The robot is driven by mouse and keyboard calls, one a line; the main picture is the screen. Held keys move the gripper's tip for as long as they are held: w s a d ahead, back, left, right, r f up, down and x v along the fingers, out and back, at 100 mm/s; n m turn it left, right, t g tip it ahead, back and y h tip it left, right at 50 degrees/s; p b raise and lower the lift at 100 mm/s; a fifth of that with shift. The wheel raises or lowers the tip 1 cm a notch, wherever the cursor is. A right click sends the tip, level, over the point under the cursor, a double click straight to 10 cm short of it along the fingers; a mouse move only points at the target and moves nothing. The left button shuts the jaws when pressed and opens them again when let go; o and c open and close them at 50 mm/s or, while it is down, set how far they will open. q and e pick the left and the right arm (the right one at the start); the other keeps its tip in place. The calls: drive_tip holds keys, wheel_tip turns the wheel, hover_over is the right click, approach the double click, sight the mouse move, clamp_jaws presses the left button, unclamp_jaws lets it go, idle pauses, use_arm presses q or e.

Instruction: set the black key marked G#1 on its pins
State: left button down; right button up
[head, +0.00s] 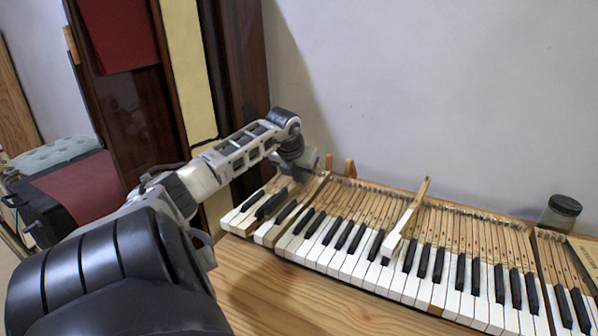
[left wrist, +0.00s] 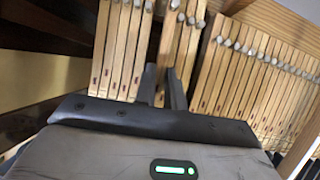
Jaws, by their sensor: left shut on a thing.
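My left gripper (head: 297,172) is over the rear of the leftmost key section in the head view. In the left wrist view its two fingers (left wrist: 163,88) are closed on the wooden stick of a key (left wrist: 167,55), which stands among the other key sticks. In the head view a long black key (head: 270,204) below the gripper looks slightly raised over its neighbours and seems to be the held one. No G#1 mark is readable, and the pins under this key are hidden. My right gripper is not in view.
A loose white key (head: 396,240) lies tilted across the middle of the keyboard (head: 352,262). A dark-lidded jar (head: 561,212) stands at the back right. The wooden table (head: 290,300) in front of the keys is clear. A wall is close behind.

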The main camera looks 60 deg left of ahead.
use_arm(q)
drive_tip(key=shift+f+b, duration=0.35)
drive_tip(key=shift+f, duration=0.1)
idle(0.7)
drive_tip(key=c, duration=1.8)
unclamp_jaws()
drive_tip(key=shift+r, duration=0.1)
drive_tip(key=shift+r+p, duration=0.8)
drive_tip(key=shift+r, duration=0.25)
drive_tip(key=o, duration=0.5)
drive_tip(key=shift+o, duration=0.2)
